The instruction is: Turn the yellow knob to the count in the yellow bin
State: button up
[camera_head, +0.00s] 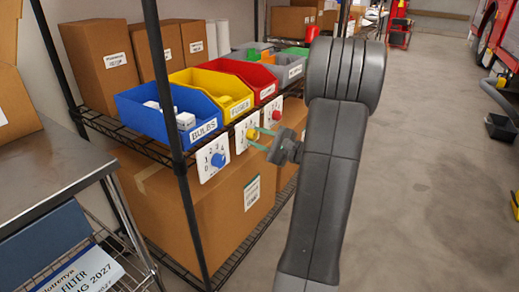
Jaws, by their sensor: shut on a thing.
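The yellow knob (252,134) sits on a white number dial (240,143) on the shelf's front edge, below the yellow bin (209,82). My gripper (257,137) reaches in from the right. Its thin green fingers are shut on the yellow knob, one above and one below. The knob's pointer is too small to read, and the fingers partly cover the dial. The yellow bin has a label that seems to read "FUSES". Some yellow items (226,100) show inside it, but the bin's walls hide part of the inside and I cannot count them.
A blue bin (150,117) labelled "BULBS" with white boxes stands left, above a blue knob (218,160). A red bin (240,70) stands right, above a red knob (277,116). A black post (168,90) stands in front.

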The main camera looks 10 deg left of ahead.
jog(key=shift+f+n+b, duration=0.1)
jog(key=shift+n+b, duration=2)
jog(key=shift+b, duration=0.1)
jog(key=shift+g, duration=0.3)
jog(key=o, duration=1)
jog(key=p+v, duration=0.3)
jog(key=v, duration=1)
jog(key=shift+s+d, duration=0.15)
jog(key=shift+d, duration=0.2)
jog(key=shift+a, duration=0.1)
